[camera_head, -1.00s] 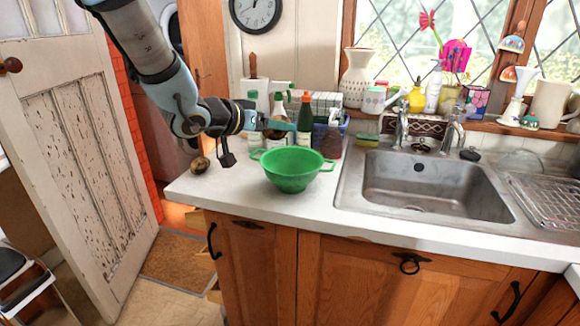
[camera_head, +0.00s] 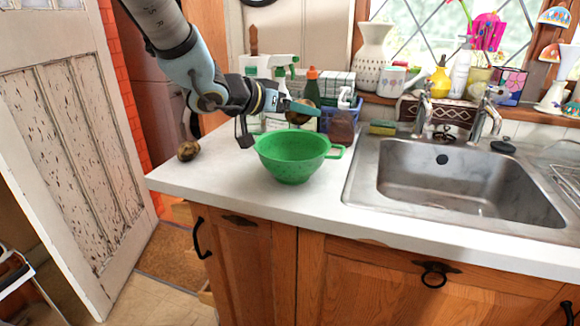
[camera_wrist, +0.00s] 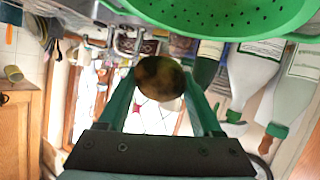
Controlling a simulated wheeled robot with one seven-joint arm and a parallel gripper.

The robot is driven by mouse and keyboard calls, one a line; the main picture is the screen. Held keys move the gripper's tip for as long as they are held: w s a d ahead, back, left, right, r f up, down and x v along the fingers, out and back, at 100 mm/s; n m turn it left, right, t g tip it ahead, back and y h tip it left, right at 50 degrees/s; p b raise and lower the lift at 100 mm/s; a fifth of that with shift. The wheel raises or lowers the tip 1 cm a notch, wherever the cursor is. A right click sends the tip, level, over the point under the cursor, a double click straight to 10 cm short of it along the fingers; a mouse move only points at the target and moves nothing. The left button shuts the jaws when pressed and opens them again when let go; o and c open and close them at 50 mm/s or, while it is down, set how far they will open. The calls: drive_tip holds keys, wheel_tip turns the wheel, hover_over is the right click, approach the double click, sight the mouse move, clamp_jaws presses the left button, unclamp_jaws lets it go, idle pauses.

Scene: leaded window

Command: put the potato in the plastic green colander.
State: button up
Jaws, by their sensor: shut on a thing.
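My gripper (camera_head: 300,110) has green fingers shut on a brown, round potato (camera_wrist: 160,84). In the head view the potato (camera_head: 299,117) shows partly behind a finger, above the far side of the green plastic colander (camera_head: 292,166). The colander stands upright on the counter. In the wrist view, which looks upside down, the colander's perforated side (camera_wrist: 235,14) fills the top, apart from the potato. A second brown, round thing (camera_head: 188,151), like a potato, lies on the counter left of the colander.
Several bottles, including a dark green one (camera_head: 312,90) with an orange cap, stand behind the colander. The steel sink (camera_head: 450,185) is to the right. White counter (camera_head: 225,180) is clear left of the colander. A worn white door (camera_head: 70,130) stands at left.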

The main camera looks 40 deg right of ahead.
drive_tip(key=shift+w+d+f, duration=0.1)
drive_tip(key=shift+d+f, duration=0.05)
drive_tip(key=shift+f, duration=0.4)
wheel_tip(320, 180, down, 6)
drive_tip(key=b, duration=0.6)
drive_tip(key=shift+r, duration=0.25)
drive_tip(key=o, duration=1.5)
drive_tip(key=v, duration=1.1)
